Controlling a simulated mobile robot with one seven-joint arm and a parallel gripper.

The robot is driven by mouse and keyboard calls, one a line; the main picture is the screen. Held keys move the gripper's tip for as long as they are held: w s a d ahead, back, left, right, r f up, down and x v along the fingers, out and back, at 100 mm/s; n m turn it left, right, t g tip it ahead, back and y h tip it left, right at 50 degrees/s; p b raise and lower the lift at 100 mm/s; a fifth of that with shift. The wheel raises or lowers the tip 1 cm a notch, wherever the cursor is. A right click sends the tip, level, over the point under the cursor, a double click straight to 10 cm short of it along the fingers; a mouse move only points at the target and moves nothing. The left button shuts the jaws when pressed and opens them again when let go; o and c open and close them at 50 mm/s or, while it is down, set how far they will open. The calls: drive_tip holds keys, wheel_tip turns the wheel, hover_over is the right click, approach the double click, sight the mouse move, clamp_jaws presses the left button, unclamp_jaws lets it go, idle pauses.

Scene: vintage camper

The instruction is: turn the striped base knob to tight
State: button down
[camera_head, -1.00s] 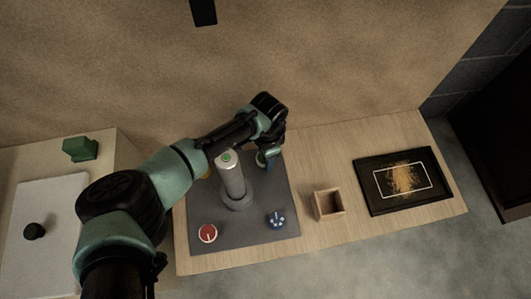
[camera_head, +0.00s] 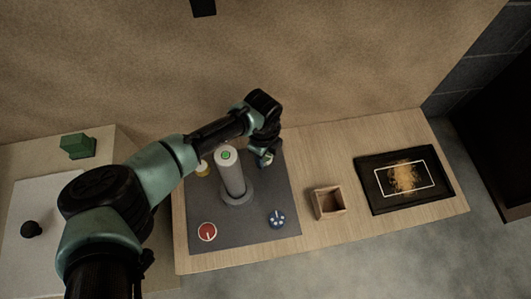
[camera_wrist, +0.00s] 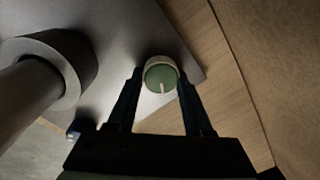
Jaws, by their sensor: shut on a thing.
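A round knob (camera_wrist: 158,74) with a green top, a pale pointer line and a pale rim sits at the back right of the grey base plate (camera_head: 255,233). My gripper (camera_wrist: 160,82) is shut on this knob, one dark finger on each side of it, in the wrist view. The pointer line runs from the knob's middle toward the gripper. In the head view my gripper (camera_head: 266,157) mostly hides the knob. Stripes on its side are not clear. A grey cylinder (camera_head: 231,175) with a green spot on top stands upright in a ring mid-plate.
A red knob (camera_head: 207,232) with a white line, a blue knob (camera_head: 276,219) with pale dots and a yellow knob (camera_head: 203,169) are on the plate. A wooden box (camera_head: 328,203) and a black framed tray (camera_head: 404,180) stand to the right.

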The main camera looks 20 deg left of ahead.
drive_tip(key=m+b, duration=0.1)
drive_tip(key=m, duration=0.5)
drive_tip(key=shift+s+a+m, duration=0.1)
drive_tip(key=shift+m, duration=0.3)
idle(0.4)
drive_tip(key=shift+c, duration=1.5)
unclamp_jaws()
wheel_tip(320, 180, up, 13)
drive_tip(key=p, duration=0.7)
drive_tip(key=shift+s+a, duration=0.2)
drive_tip(key=shift+a, duration=0.05)
